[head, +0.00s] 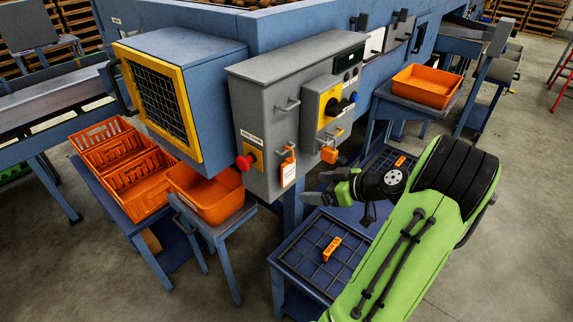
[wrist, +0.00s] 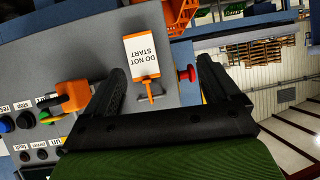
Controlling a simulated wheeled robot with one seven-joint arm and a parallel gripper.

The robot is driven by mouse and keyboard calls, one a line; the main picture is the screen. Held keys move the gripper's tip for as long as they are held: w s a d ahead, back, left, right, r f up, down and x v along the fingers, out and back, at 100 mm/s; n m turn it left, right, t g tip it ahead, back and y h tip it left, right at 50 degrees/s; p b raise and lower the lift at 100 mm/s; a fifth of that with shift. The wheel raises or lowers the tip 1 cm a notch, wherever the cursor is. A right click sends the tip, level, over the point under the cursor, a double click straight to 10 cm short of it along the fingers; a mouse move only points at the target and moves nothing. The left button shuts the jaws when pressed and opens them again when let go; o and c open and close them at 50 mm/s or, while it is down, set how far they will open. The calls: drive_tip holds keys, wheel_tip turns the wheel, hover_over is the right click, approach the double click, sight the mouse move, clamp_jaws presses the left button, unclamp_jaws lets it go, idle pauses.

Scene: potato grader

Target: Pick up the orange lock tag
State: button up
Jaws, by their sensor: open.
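The orange lock tag (head: 288,170) hangs from a hook on the front of the grey control cabinet. In the wrist view the tag (wrist: 141,57) shows a white "DO NOT START" label with an orange border and lies ahead, between the lines of the two fingers. My gripper (head: 316,187) is open and empty, to the right of the tag and slightly lower in the head view. In the wrist view my gripper (wrist: 160,75) has its fingers spread wide, apart from the tag.
An orange padlock (head: 329,155) hangs right of the tag, below knobs on a yellow panel. A red knob (head: 244,162) sticks out on the left. A blue gridded table (head: 300,255) with a small orange item (head: 331,248) stands below. Orange bins (head: 205,192) stand left.

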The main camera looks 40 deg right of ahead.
sight(290, 178)
drive_tip(key=s+d+t+h, duration=0.1)
drive_tip(key=s+d+t, duration=0.1)
drive_tip(key=s+d, duration=0.1)
drive_tip(key=shift+m+g, duration=0.3)
drive_tip(key=x, duration=0.8)
drive_tip(key=p+x, duration=0.1)
drive_tip(key=x, duration=0.7)
drive_tip(key=shift+d+p, duration=0.2)
drive_tip(key=shift+p, duration=0.1)
drive_tip(key=shift+s, duration=0.15)
drive_tip(key=shift+c, duration=1.4)
drive_tip(key=c, duration=0.9)
drive_tip(key=shift+r, duration=0.1)
